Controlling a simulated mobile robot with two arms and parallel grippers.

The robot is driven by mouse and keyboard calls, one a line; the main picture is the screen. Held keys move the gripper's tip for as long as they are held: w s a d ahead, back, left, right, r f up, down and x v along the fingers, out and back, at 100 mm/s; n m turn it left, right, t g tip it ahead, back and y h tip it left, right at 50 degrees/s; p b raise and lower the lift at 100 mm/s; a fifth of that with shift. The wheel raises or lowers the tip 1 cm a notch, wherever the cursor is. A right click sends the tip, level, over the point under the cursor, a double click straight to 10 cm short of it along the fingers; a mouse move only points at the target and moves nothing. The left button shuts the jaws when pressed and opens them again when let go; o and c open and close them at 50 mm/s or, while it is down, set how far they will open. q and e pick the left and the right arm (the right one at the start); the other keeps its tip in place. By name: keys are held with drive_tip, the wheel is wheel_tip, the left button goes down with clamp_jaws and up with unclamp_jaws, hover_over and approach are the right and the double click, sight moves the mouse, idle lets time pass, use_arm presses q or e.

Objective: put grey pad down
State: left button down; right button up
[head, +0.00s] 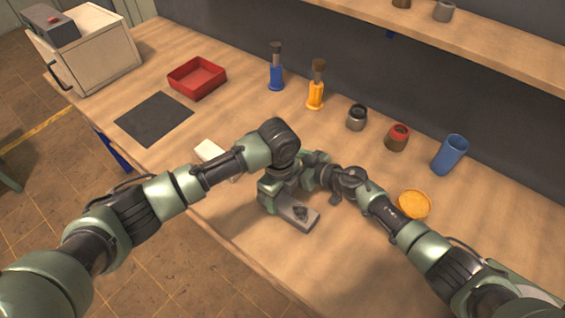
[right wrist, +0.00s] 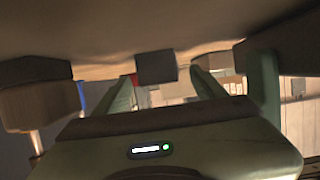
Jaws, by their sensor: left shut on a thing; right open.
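The grey pad (head: 300,216) is a small flat grey piece with a dark knob-like part on top, near the front edge of the table in the head view. My left gripper (head: 284,198) points down and is shut on it, partly hiding it. I cannot tell whether the pad touches the tabletop. My right gripper (head: 333,190) is close by on the right, partly hidden among the arm links. In the right wrist view its two green fingers (right wrist: 161,88) stand apart, with a dark grey block (right wrist: 156,67) showing beyond the gap between them.
A dark mat (head: 154,119), a red tray (head: 197,78) and a whitish block (head: 212,151) lie to the left.

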drive_tip(key=shift+w+a+f, duration=0.25)
drive_tip(key=shift+w+a, duration=0.15)
drive_tip(key=shift+a, duration=0.15)
clamp_jaws()
drive_tip(key=shift+r, duration=0.1)
drive_tip(key=shift+d+r, duration=0.1)
drive_tip(key=shift+r, duration=0.5)
drive_tip(key=s+d, duration=0.1)
drive_tip(key=d, duration=0.1)
drive_tip(key=s+d, duration=0.4)
drive_tip(key=d, duration=0.1)
drive_tip(key=shift+s, duration=0.1)
wheel_tip(320, 180, up, 14)
drive_tip(key=shift+w+a+f, duration=0.15)
drive_tip(key=shift+w+a, duration=0.05)
drive_tip(key=shift+a, duration=0.1)
